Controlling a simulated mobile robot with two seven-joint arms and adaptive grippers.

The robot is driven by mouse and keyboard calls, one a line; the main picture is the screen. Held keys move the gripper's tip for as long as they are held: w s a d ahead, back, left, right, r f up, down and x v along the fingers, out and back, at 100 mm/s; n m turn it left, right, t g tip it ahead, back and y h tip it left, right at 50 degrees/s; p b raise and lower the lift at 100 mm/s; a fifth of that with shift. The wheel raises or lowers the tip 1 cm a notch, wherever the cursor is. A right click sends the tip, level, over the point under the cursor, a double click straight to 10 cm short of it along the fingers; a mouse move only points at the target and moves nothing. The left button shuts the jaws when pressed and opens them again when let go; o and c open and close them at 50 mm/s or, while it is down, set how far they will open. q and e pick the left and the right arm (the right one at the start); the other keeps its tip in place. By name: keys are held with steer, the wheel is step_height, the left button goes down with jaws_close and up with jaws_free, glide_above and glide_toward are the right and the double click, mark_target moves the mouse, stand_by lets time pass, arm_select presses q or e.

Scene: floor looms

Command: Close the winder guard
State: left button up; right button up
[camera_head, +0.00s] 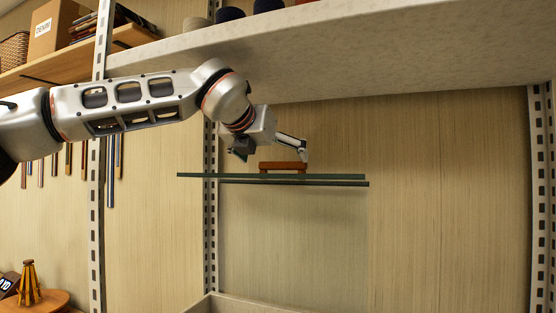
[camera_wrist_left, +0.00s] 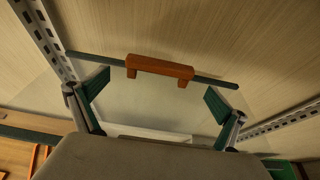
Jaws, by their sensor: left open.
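The winder guard shows in the head view as a long green edge bar (camera_head: 335,177) with a dark bar close below it. A faintly tinted clear area extends down below the bars; I cannot tell how far the guard is open. An orange-brown handle (camera_head: 283,166) sits on the green bar, and the handle also shows in the left wrist view (camera_wrist_left: 160,67). My left gripper (camera_head: 272,154) is open and empty, just above the handle. In the wrist view its green-padded fingers (camera_wrist_left: 156,92) are spread wide, with the handle ahead between them. My right gripper is out of view.
A pale shelf (camera_head: 350,50) with dark round items runs above my left arm. A slotted metal upright (camera_head: 211,230) stands behind the guard's left part. A wooden shelf with a cardboard box (camera_head: 52,30) is at upper left. A round wooden table (camera_head: 45,300) is at lower left.

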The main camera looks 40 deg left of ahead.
mark_target(281, 164)
arm_select(q)
steer(key=shift+r+x, duration=0.15)
steer(key=shift+x, duration=0.9)
steer(key=shift+r+x, duration=0.1)
steer(key=shift+x, duration=0.95)
steer(key=c, duration=1.4)
